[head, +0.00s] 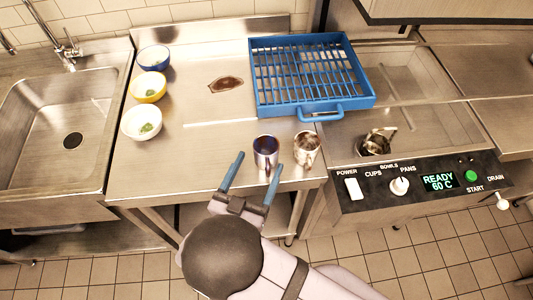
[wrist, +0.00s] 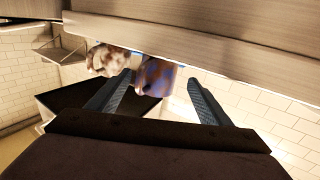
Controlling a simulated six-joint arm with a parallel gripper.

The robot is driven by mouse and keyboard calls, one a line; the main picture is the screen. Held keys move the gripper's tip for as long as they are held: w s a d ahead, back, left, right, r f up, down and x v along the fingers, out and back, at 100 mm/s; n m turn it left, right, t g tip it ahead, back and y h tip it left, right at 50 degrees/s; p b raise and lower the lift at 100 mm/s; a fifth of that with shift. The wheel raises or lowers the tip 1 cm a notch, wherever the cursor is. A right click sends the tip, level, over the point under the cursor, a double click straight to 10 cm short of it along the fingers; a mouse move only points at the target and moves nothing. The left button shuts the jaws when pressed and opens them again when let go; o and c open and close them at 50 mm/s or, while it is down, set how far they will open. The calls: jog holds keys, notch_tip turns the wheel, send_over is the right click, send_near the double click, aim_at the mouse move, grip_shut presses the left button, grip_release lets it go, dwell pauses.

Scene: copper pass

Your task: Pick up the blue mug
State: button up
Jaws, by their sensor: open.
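The blue mug (head: 266,146) stands upright near the counter's front edge, dark blue inside with a shiny, stained-looking outside. In the wrist view, where the counter is at the top, the mug (wrist: 157,74) shows blue with brown patches. My gripper (head: 259,162) is open and empty, at the front edge of the counter. Its two blue-grey fingers point toward the mug. In the wrist view the mug appears between the fingertips (wrist: 159,76), nearer the left finger, which overlaps its edge. I cannot tell if they touch.
A white, brown-stained mug (head: 306,149) stands close right of the blue mug, also in the wrist view (wrist: 107,60). A blue rack (head: 327,115) lies behind. Three bowls (head: 150,87) line the left. A metal jug (head: 377,141) sits right, by the control panel (head: 455,182). A brown spill (head: 226,84) marks the counter.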

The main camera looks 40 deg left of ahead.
aim_at(262, 162)
jog(key=p+x, duration=0.2)
jog(key=x, duration=0.1)
jog(key=shift+w, duration=0.4)
jog(key=shift+w+a+f+p, duration=0.15)
jog(key=shift+w+p, duration=0.15)
jog(key=shift+w, duration=0.35)
jog(key=c, duration=1.3)
